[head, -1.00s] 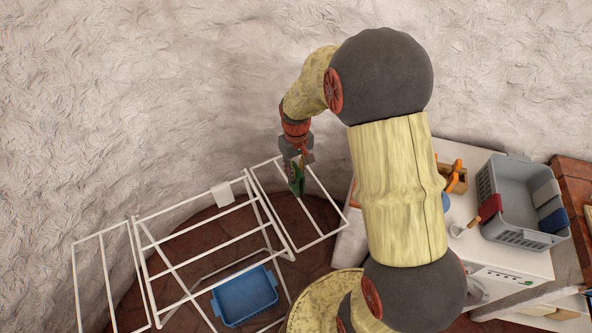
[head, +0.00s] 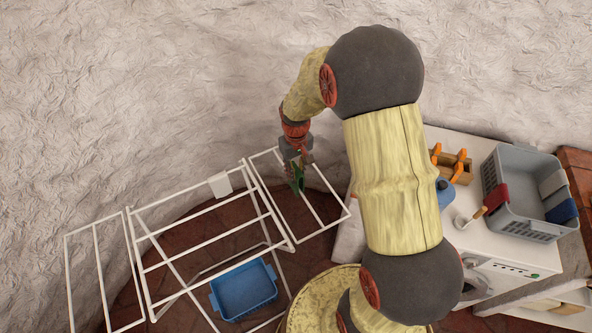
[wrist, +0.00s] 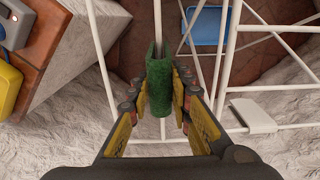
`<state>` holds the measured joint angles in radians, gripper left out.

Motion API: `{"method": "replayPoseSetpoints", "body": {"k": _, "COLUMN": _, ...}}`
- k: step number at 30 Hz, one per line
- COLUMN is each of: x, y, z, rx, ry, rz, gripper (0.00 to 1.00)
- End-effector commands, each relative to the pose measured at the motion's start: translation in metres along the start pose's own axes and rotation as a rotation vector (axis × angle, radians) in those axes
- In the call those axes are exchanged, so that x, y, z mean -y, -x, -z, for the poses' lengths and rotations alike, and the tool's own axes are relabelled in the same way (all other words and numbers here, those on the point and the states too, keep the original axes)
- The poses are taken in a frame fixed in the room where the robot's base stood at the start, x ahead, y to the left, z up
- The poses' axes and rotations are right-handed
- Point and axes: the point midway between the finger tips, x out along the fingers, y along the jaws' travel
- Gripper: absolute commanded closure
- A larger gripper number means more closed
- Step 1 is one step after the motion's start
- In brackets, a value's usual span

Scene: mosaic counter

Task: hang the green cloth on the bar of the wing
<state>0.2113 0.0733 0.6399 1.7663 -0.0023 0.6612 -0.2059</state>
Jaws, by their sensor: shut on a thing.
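My gripper (wrist: 161,91) is shut on the green cloth (wrist: 159,82), with one finger on each side of it in the wrist view. The cloth is a narrow folded strip and also shows in the head view (head: 297,177), below my gripper (head: 297,163). It is over the right wing (head: 337,222) of the white drying rack. In the wrist view a white bar (wrist: 157,18) of the wing runs up to the cloth's far end and lines up with it. Whether the cloth rests on the bar is hidden.
A white cloth (head: 220,185) hangs on the rack's middle section (head: 190,239). A blue tub (head: 244,290) lies below. At right, a white counter holds a grey basket (head: 520,192), a wooden caddy (head: 453,166) and a blue container (head: 445,194). The textured wall is behind.

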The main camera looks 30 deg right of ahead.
Motion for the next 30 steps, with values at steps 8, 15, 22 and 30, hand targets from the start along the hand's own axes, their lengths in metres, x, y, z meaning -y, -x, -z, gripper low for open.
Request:
{"method": "replayPoseSetpoints", "body": {"k": 8, "x": 0.0, "y": -0.02, "z": 0.0, "rx": 0.001, "ry": 0.0, "rz": 0.0, "gripper": 1.0}}
{"method": "replayPoseSetpoints", "body": {"k": 15, "x": 0.0, "y": -0.035, "z": -0.001, "rx": 0.002, "ry": 0.0, "rz": 0.0, "gripper": 1.0}}
{"method": "replayPoseSetpoints", "body": {"k": 22, "x": 0.0, "y": -0.049, "z": 0.0, "rx": 0.001, "ry": 0.0, "rz": 0.0, "gripper": 1.0}}
{"method": "replayPoseSetpoints", "body": {"k": 30, "x": 0.0, "y": -0.066, "z": 0.0, "rx": 0.001, "ry": 0.0, "rz": 0.0, "gripper": 1.0}}
